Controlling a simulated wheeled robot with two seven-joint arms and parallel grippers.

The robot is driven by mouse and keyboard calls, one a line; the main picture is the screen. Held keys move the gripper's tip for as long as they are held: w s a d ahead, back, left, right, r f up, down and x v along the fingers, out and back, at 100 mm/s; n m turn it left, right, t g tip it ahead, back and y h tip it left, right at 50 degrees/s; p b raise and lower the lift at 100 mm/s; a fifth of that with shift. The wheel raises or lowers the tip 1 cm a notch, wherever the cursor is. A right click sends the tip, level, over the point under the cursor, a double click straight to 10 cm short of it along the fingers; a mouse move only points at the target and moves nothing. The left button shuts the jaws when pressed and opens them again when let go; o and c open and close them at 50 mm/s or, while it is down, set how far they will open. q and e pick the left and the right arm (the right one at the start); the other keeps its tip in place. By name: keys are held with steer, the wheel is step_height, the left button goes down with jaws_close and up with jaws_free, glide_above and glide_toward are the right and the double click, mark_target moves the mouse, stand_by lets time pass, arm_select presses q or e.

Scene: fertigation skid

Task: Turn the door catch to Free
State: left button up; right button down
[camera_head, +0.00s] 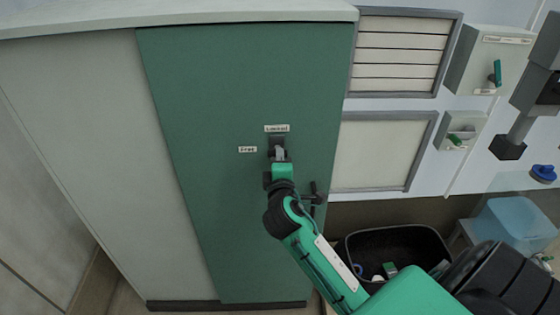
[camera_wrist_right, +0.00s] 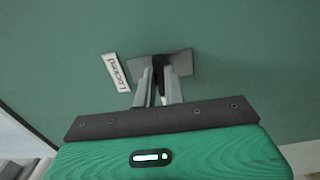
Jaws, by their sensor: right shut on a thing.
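The door catch (camera_head: 276,140) is a small dark piece on the green cabinet door (camera_head: 220,90). A "Locked" label (camera_head: 277,128) sits just above it and a "Free" label (camera_head: 247,149) to its left. My right gripper (camera_head: 279,155) reaches up from below and is shut on the catch. In the right wrist view the fingers (camera_wrist_right: 160,80) close together in front of the catch's dark plate (camera_wrist_right: 180,64), with the "Locked" label (camera_wrist_right: 116,72) beside it. The fingers hide most of the knob. My left gripper is not in view.
A dark door handle (camera_head: 314,196) stands out right of my right wrist. A black bin (camera_head: 430,236) with loose items is on the floor at the lower right. Wall panels (camera_head: 385,150) and small wall boxes (camera_head: 462,130) are to the right. The door's left part is clear.

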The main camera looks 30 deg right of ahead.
steer(key=shift+f, duration=0.1)
stand_by(0.3)
steer(key=c, duration=1.5)
jaws_free()
steer(key=b+v, duration=0.3)
steer(key=v, duration=1.1)
steer(key=shift+w+b, duration=0.1)
steer(key=shift+b, duration=0.2)
